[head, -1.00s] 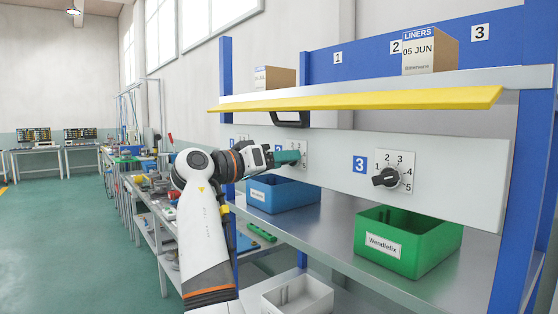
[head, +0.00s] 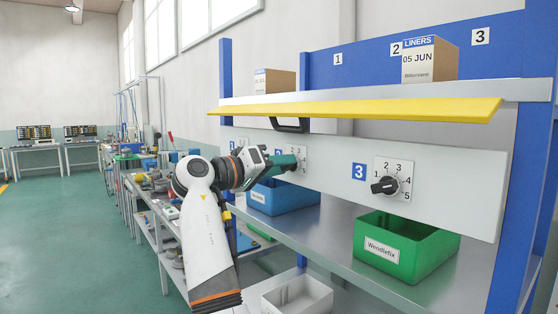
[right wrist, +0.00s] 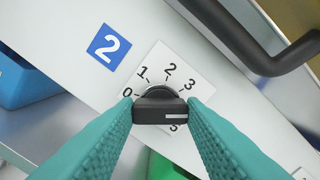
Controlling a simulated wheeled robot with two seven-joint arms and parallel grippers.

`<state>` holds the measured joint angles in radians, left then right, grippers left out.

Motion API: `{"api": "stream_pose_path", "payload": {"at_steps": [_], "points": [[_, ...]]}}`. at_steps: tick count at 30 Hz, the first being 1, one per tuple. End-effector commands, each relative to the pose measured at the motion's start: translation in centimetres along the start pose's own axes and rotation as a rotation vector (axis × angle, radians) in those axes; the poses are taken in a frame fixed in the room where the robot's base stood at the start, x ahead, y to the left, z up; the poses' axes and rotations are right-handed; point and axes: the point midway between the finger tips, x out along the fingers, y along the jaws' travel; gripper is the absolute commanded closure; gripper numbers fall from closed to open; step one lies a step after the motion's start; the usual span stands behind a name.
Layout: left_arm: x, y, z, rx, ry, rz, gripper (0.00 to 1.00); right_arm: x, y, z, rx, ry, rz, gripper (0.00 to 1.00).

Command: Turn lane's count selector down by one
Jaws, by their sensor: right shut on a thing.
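My right gripper (head: 292,163) reaches the middle selector on the white panel in the head view. In the right wrist view its teal fingers are shut on the black selector knob (right wrist: 160,106), one on each side. The knob stands before a white dial plate (right wrist: 163,62) beside a blue "2" label (right wrist: 109,46). Figures 0, 1, 2, 3 and 5 show; the right finger covers the place of 4. The knob's white mark is on its right side, facing the right finger, between 3 and 5. My left gripper is not in view.
A lane 3 selector (head: 385,186) sits to the right on the panel. A black handle (head: 290,125) is above the gripper; it also shows in the right wrist view (right wrist: 235,35). Blue (head: 270,200) and green (head: 407,250) bins stand below. A yellow shelf edge (head: 360,109) overhangs.

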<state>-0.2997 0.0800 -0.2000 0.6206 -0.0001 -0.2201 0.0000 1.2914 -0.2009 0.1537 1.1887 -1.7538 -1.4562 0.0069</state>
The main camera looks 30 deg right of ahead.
Motion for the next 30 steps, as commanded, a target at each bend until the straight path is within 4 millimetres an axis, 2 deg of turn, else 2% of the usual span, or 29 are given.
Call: {"api": "stream_pose_path", "payload": {"at_steps": [3,15,30], "points": [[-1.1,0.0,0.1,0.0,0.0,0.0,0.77,0.1,-0.2,0.2,-0.102,0.0,-0.001,0.86],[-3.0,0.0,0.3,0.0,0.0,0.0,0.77,0.1,-0.1,0.1,-0.39,0.0,-0.001,0.86],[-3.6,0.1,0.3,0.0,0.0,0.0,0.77,0.0,0.0,0.0,-0.506,-0.001,0.0,0.86]]}}
